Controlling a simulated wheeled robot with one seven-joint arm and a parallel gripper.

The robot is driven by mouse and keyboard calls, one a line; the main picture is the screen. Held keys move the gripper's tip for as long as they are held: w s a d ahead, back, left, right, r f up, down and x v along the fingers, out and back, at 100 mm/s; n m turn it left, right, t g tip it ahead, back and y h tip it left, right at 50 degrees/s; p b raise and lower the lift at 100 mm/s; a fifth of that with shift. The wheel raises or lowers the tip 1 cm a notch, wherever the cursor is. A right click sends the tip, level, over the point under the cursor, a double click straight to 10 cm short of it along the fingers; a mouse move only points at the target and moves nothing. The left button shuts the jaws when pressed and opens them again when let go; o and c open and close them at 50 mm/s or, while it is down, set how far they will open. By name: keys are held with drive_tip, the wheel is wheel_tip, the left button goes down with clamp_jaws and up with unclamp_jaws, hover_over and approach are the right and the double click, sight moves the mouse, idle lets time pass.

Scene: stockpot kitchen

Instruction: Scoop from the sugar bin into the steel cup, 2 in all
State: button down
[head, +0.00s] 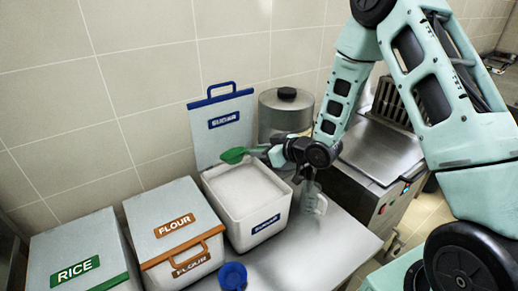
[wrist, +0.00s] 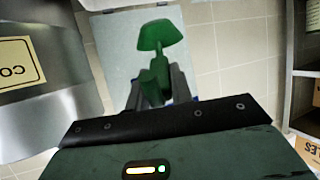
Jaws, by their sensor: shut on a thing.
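The sugar bin (head: 262,228) is a white box with a blue label, its lid (head: 222,128) raised at the back. White sugar (head: 243,188) fills it nearly to the rim. My gripper (head: 272,154) is shut on the handle of a green scoop (head: 234,155), held above the back of the bin, apart from the sugar. In the wrist view the scoop (wrist: 160,37) stands out ahead of my gripper (wrist: 154,88). No sugar shows in the scoop, but its inside is not clear. A greyish vessel with a handle (head: 313,198), possibly the steel cup, stands right of the bin, partly behind my arm.
Closed flour (head: 175,232) and rice (head: 75,252) bins stand to the left. A blue round item (head: 233,276) lies in front of the sugar bin. A large steel canister (head: 285,112) stands behind. The steel counter (head: 325,245) is clear at the front right.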

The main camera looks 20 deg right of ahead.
wheel_tip(320, 180, down, 13)
drive_tip(key=b, duration=1)
drive_tip(key=shift+f, duration=0.15)
idle(1.5)
drive_tip(key=shift+r, duration=7.1)
drive_tip(key=shift+s+d+f+t, duration=0.1)
drive_tip(key=shift+s+f+t, duration=0.15)
drive_tip(key=shift+f+t, duration=0.2)
drive_tip(key=shift+d+f+y, duration=0.15)
drive_tip(key=shift+f+y, duration=0.15)
drive_tip(key=shift+f, duration=0.05)
drive_tip(key=shift+s+d+f+t+y, duration=0.1)
drive_tip(key=shift+s+f+t+y, duration=0.2)
drive_tip(key=shift+f+t, duration=0.3)
drive_tip(key=shift+s+d+f+t+y, duration=0.2)
drive_tip(key=shift+f+t+y, duration=0.1)
drive_tip(key=shift+f+t, duration=0.25)
drive_tip(key=shift+s+d+f+t+y, duration=0.1)
drive_tip(key=shift+s+f+t+y, duration=0.2)
drive_tip(key=shift+f+t, duration=0.25)
